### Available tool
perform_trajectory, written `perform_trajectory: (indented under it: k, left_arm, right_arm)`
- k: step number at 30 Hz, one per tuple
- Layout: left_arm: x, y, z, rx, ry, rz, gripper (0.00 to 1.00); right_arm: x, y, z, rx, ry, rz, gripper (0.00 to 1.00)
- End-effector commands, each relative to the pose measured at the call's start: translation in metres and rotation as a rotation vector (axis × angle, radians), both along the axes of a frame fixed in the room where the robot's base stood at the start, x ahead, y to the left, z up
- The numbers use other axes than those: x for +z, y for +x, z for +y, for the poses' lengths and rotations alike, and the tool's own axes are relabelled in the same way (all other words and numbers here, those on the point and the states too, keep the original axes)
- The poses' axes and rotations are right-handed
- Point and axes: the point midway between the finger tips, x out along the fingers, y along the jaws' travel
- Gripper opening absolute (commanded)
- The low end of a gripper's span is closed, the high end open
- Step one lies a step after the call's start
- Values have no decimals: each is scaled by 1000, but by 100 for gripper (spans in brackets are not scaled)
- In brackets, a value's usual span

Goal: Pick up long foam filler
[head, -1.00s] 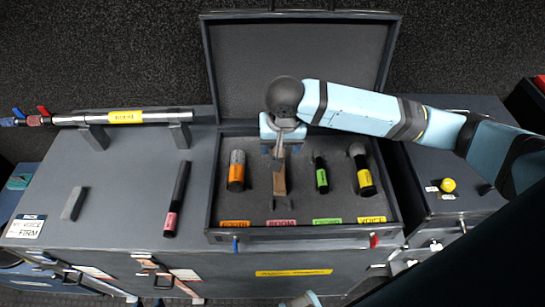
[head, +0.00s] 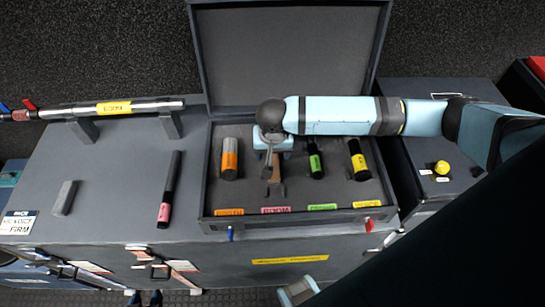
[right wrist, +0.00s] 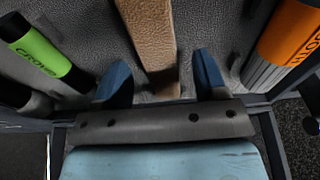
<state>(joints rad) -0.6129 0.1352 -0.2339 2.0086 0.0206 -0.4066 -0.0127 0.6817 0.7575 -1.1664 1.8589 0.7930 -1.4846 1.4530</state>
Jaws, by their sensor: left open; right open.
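A long tan-brown block, which I take to be the long foam filler (head: 275,187), lies in the open case above the pink label. My right gripper (head: 270,172) is over its upper end and hides part of it. In the right wrist view the filler (right wrist: 150,40) runs between the two open blue fingertips (right wrist: 160,78), with a gap on each side. The right gripper is open and holds nothing. Two dark blue tips at the bottom edge of the head view look like my left gripper (head: 146,298), open and empty; the rest is cut off.
The open case (head: 208,200) also holds an orange-banded (head: 230,160), a green-banded (head: 315,160) and a yellow-banded microphone (head: 358,160). A pink-banded black stick (head: 169,190) and a small grey block (head: 65,197) lie left of it. The raised lid (head: 285,50) stands behind.

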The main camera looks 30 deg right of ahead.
Motion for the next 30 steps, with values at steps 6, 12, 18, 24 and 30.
perform_trajectory:
  k: [6, 12, 18, 24, 30]
  left_arm:
    - [0, 1, 0, 1, -2, 0, 43]
    - [0, 1, -1, 2, -3, -1, 43]
    - [0, 1, -1, 2, -3, -1, 43]
    - [0, 1, -1, 0, -3, -1, 43]
    - [1, 1, -1, 0, -3, -2, 43]
  right_arm:
    - [-18, 2, -1, 0, 0, -1, 66]
    - [-18, 2, -1, 1, 0, -1, 64]
    - [-18, 2, -1, 1, 0, -1, 18]
    - [-18, 2, -1, 1, 0, -1, 13]
    - [-14, 2, -1, 1, 0, -1, 13]
